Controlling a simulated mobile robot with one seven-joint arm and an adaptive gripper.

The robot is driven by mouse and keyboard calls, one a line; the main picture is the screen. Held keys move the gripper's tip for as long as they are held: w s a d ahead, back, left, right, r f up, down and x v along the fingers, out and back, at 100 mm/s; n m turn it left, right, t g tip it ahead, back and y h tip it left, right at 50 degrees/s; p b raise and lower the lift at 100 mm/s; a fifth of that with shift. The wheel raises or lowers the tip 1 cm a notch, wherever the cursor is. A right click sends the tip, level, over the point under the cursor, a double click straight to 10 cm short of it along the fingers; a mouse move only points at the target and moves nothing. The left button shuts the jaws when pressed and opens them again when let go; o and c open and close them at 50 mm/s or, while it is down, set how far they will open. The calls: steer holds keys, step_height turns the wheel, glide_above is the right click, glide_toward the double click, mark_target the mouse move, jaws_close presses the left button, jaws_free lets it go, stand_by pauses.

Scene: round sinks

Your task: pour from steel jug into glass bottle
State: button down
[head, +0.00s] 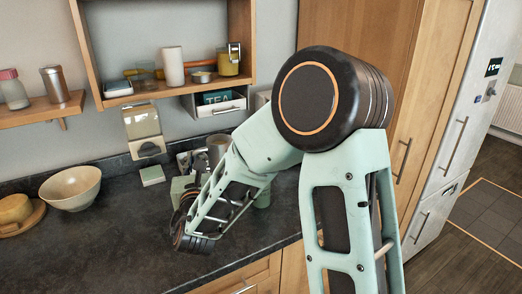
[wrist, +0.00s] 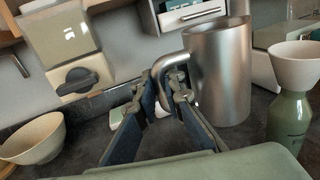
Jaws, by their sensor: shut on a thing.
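The steel jug (wrist: 220,75) stands upright in the wrist view, its handle (wrist: 168,64) toward my gripper. My gripper (wrist: 167,84) is shut on that handle. In the head view the upper part of the jug (head: 217,150) shows behind my arm, which hides the rest and most of the gripper. I cannot tell whether the jug's base touches the counter. The green glass bottle (wrist: 290,118) stands upright to the right of the jug, apart from it. A cream funnel-like piece (wrist: 295,66) sits on its mouth. In the head view a bit of the bottle (head: 263,198) shows beside my arm.
The front left counter is clear.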

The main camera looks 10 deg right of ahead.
mark_target(208, 144)
steer(key=shift+r, duration=0.1)
stand_by(0.3)
steer(key=shift+w+d+r+m, duration=0.15)
steer(key=shift+d+r+m, duration=0.4)
steer(key=shift+r+m, duration=0.35)
steer(key=shift+w+d+r+m+g, duration=0.15)
steer(key=shift+d+r+m+g, duration=0.1)
steer(key=shift+d+r+m, duration=0.5)
steer(key=shift+w+d+r+m+g, duration=0.1)
steer(key=shift+d+r+m+g, duration=0.25)
steer(key=shift+d+m, duration=0.55)
steer(key=shift+w+d+r+m+y, duration=0.15)
steer(key=shift+d+r+m, duration=0.2)
steer(key=shift+r+m, duration=0.25)
steer(key=shift+d+r+m+y, duration=0.15)
steer(key=shift+d+r+m, duration=0.25)
steer(key=shift+r, duration=0.25)
steer(key=shift+w+d+r+m, duration=0.1)
steer(key=shift+d+r+m, duration=0.1)
steer(key=shift+d+m, duration=0.25)
steer(key=shift+d+r+m+g+y, duration=0.25)
steer(key=shift+r+m+y, duration=0.25)
steer(key=shift+r+m, duration=0.3)
steer(key=shift+d+f+m, duration=0.1)
steer(key=shift+f+m, duration=0.05)
steer(key=shift+m, duration=0.25)
